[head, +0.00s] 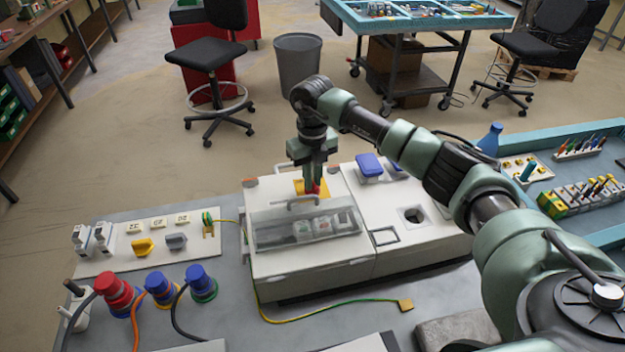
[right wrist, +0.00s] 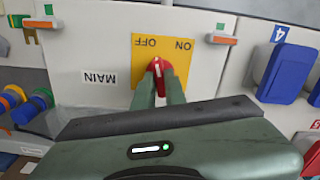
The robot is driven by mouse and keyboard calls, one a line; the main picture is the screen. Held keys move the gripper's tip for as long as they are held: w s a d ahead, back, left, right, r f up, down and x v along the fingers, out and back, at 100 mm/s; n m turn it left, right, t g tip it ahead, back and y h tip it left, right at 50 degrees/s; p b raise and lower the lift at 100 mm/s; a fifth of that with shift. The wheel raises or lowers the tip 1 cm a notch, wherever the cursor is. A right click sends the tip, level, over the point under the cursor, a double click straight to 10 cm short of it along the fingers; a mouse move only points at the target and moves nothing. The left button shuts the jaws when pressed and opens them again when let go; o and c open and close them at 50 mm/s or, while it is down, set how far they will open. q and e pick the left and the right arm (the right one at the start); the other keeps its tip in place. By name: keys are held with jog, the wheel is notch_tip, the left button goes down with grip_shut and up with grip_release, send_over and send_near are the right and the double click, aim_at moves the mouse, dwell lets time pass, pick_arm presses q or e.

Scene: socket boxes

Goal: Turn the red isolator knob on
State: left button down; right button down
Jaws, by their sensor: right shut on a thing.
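The word MAIN is on the white box beside the plate. My right gripper (right wrist: 160,92) is shut on the knob, its fingers on both sides. In the head view my right gripper (head: 313,188) reaches down onto the knob on the white socket box (head: 280,270). My left gripper is not in view.
A clear hinged cover (head: 265,232) with a handle lies in front of the knob. Blue-lidded sockets (head: 368,166) stand to the right. Red and blue plugs (head: 118,290) with cables are at the front left. A green-yellow lead (head: 330,307) lies on the bench.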

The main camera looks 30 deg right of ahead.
jog(key=m, duration=0.6)
jog(key=shift+m+b, duration=0.3)
jog(key=m, duration=0.5)
jog(key=shift+w+m, duration=0.1)
jog(key=shift+m, duration=0.3)
jog(key=c, duration=1.5)
grip_release()
jog(key=shift+o, duration=0.2)
jog(key=shift+r, duration=0.1)
notch_tip(320, 180, up, 7)
jog(key=shift+f+b, duration=0.1)
jog(key=shift+b, duration=1)
jog(key=shift+r, duration=0.45)
